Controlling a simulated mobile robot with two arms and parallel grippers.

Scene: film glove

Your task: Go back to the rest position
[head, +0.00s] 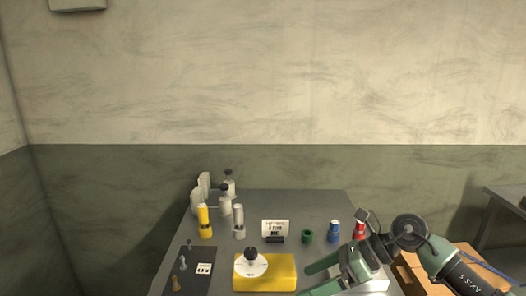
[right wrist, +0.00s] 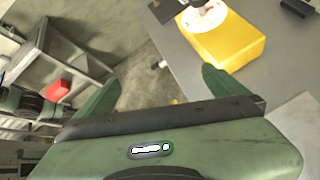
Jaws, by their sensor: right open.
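My right gripper (head: 308,281) comes in from the right in the head view, low over the front right of the grey table (head: 290,205). Its green fingers are spread apart with nothing between them. They point left, towards the yellow block (head: 280,272) with a white dial (head: 250,266) and black knob on top. In the right wrist view both fingers (right wrist: 160,84) show apart, with the table edge and floor beyond. The yellow block (right wrist: 230,45) lies past the right-hand finger there; I cannot tell the exact gap. My left gripper is not in view.
Yellow (head: 205,222) and grey cylinders stand at the table's left. A small sign (head: 275,230), a green ring (head: 307,236), and blue (head: 333,231) and red (head: 359,230) items stand along the middle. A dark panel (head: 190,270) lies front left. A cardboard box (head: 415,275) is at right.

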